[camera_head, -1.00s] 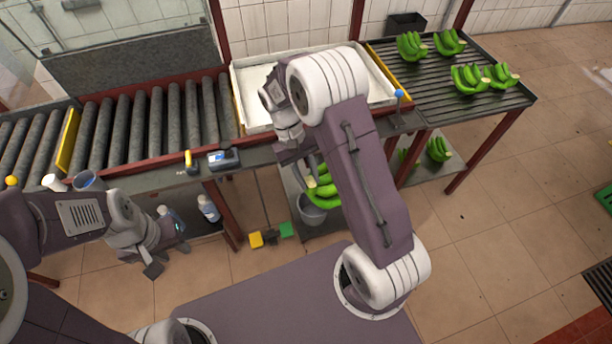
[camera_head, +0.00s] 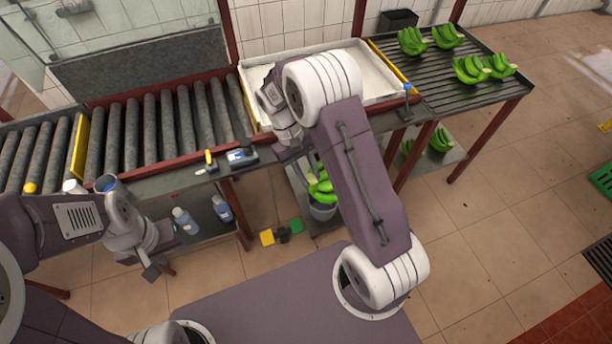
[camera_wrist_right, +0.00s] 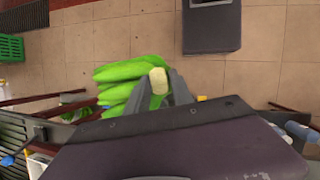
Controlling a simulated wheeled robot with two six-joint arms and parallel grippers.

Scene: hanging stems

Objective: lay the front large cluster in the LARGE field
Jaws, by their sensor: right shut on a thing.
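A green banana cluster (camera_head: 321,190) hangs below my right gripper in the head view, partly hidden by my right arm. In the right wrist view my right gripper (camera_wrist_right: 160,88) is shut on this cluster (camera_wrist_right: 118,72), with its pale cut stem end between the fingers. My left gripper (camera_head: 151,268) is low at the left, in front of the roller table and away from the bananas; its finger gap is too small to judge. No marking for the LARGE field is readable.
A roller table (camera_head: 150,130) with yellow bars runs along the left. A white tray (camera_head: 385,80) stands behind my right arm. Several clusters (camera_head: 470,70) lie on the slatted table (camera_head: 440,95) at the right. A bucket (camera_head: 322,211) is below the held cluster.

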